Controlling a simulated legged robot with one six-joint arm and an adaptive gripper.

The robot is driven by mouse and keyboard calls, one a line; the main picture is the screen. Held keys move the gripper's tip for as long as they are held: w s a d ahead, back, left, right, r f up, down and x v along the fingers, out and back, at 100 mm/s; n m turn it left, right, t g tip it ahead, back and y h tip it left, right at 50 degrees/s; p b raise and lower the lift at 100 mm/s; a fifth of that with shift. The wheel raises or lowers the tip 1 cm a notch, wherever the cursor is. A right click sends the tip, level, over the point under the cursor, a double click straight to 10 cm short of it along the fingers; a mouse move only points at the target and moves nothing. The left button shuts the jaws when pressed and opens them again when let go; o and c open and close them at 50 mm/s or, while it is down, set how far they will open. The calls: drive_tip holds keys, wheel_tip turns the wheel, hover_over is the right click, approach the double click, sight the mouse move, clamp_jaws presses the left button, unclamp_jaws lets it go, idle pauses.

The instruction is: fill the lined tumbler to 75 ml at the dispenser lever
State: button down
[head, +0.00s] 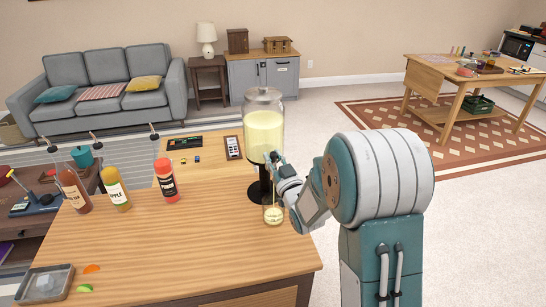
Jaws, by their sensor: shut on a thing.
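The glass dispenser (264,130) holds pale yellow liquid and stands on a dark pedestal on the wooden counter. The tumbler (273,215) is a small clear glass, upright on the counter below the dispenser's tap side, with pale yellow liquid in it. Its lines and exact level are too small to read. My gripper (275,160) is at the lower front of the dispenser, above the tumbler and apart from it. It appears shut on the dispenser lever, which its fingers mostly hide.
Three bottles with pourers, brown (74,188), orange (116,190) and red (165,182), stand left on the counter (190,245). The counter's middle is clear.

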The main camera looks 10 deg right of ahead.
drive_tip(key=shift+c, duration=2.4)
unclamp_jaws()
drive_tip(key=v, duration=1.2)
drive_tip(key=shift+w+a, duration=0.1)
drive_tip(key=shift+a, duration=0.05)
